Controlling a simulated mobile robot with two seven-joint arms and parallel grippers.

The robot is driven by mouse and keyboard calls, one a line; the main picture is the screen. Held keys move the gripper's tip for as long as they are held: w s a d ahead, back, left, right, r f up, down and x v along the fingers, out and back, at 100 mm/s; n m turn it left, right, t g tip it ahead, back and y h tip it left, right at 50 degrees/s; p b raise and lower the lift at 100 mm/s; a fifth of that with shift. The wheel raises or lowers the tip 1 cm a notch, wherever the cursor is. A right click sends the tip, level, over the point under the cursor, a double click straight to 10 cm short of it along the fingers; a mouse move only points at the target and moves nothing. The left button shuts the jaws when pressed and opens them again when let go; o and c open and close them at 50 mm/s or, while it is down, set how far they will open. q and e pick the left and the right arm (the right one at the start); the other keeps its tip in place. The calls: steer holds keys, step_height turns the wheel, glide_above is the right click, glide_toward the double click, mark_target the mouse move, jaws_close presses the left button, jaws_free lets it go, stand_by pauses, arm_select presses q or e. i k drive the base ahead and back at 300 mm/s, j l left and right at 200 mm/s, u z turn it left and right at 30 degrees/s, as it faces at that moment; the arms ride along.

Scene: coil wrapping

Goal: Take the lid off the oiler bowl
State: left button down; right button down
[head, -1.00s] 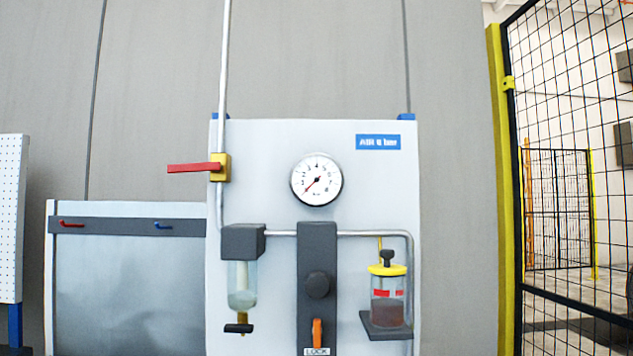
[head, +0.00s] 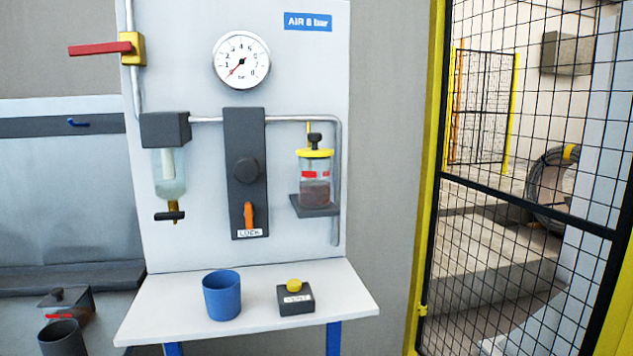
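The oiler bowl (head: 315,187) is a clear jar with red marks and dark reddish liquid in its lower part. It stands on a small dark shelf (head: 314,209) at the right of the white panel. Its yellow lid (head: 315,153) with a black knob (head: 315,140) sits on top of the bowl. A thin yellow piece rises behind the lid. Neither of my grippers shows in the head view.
A white table (head: 160,318) below the panel holds a blue cup (head: 222,295) and a dark box with a yellow button (head: 294,285). A red-handled valve (head: 100,48), gauge (head: 241,60) and filter bowl (head: 169,173) are on the panel. Yellow-framed mesh fence (head: 431,180) stands right.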

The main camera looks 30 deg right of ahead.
mark_target(314, 153)
steer(key=u, duration=1)
steer(key=k+l, duration=0.15)
steer(key=l, duration=0.25)
steer(key=k+l+u, duration=0.15)
steer(key=l, duration=0.2)
steer(key=k+l, duration=0.2)
steer(key=l, duration=0.15)
steer(key=l+u, duration=0.05)
